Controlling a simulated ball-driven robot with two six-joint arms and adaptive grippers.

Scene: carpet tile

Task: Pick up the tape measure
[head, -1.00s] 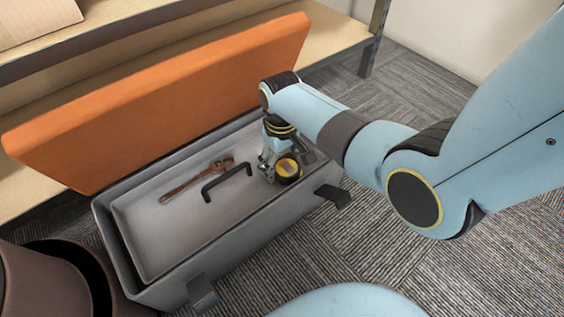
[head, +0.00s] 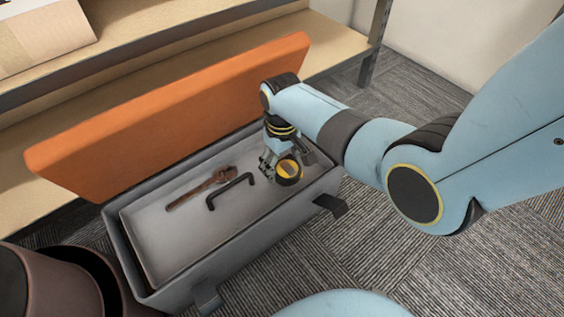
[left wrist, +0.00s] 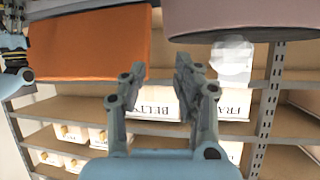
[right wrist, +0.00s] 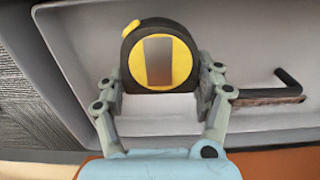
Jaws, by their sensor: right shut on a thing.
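The tape measure (head: 289,171) is black with a yellow round face and a dark label. It is at the right end of the grey toolbox tray (head: 155,245). My right gripper (head: 271,163) reaches down over it. In the right wrist view the tape measure (right wrist: 160,58) sits between the two fingers of my right gripper (right wrist: 160,90), which are shut on it. I cannot tell whether it touches the tray floor. My left gripper (left wrist: 155,75) is open and empty, away from the toolbox, facing shelves in its wrist view.
A rusty wrench (head: 200,188) and a black bar handle (head: 230,190) are left of the tape measure. The orange lid (head: 170,120) stands open behind the tray. A brown round bin (head: 65,280) is at the lower left. Shelving (head: 190,40) runs behind; carpet lies in front.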

